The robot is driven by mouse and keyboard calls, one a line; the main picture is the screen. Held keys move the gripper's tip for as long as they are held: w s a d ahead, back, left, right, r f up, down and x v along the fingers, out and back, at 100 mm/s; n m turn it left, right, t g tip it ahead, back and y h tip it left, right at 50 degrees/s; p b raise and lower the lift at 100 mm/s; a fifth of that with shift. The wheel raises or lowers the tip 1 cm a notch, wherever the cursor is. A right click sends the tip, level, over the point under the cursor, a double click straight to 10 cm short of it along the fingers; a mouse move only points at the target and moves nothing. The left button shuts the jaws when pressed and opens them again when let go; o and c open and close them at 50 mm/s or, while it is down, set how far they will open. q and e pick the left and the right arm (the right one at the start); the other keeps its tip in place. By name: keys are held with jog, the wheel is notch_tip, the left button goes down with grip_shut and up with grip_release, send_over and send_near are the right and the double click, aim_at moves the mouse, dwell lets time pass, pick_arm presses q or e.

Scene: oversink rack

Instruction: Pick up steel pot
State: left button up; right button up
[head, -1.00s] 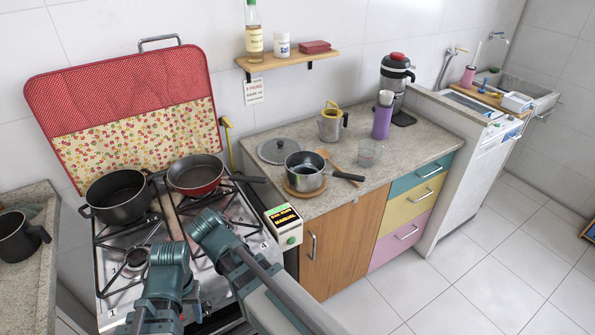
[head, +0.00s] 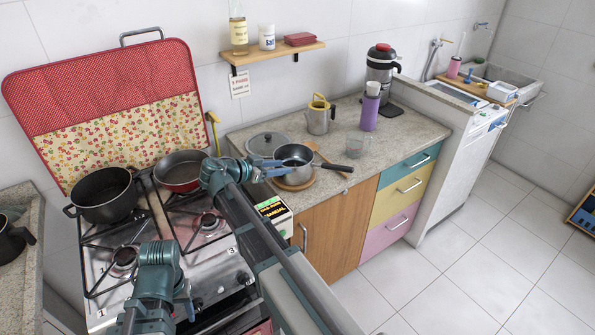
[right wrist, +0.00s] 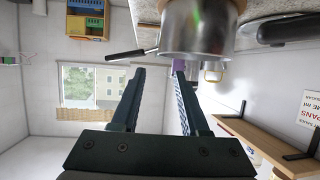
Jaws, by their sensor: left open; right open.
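The steel pot (head: 293,158), a shiny saucepan with a black handle pointing right, is over a round wooden trivet (head: 295,183) on the counter. My right gripper (head: 280,168) is open at the pot's left side, and its fingers overlap the pot's lower wall. In the right wrist view the pot (right wrist: 195,30) is close beyond the two spread fingers (right wrist: 158,75), nearer the right one; nothing is clearly between them. The fingers hide part of the pot's base, so I cannot tell whether it touches the trivet. My left gripper (head: 156,290) is low over the stove front, its fingers unclear.
The stove holds a dark pot (head: 105,193) and a red pan (head: 180,170). A shelf (head: 275,53) hangs above. The counter's right front is clear.

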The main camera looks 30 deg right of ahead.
aim_at(304, 165)
jog(key=b+x, duration=0.1)
jog(key=x, duration=0.4)
jog(key=shift+d+f, duration=0.2)
jog(key=shift+b+x, duration=1.35)
jog(key=shift+x, duration=1.45)
grip_shut()
jog(key=shift+a, duration=0.1)
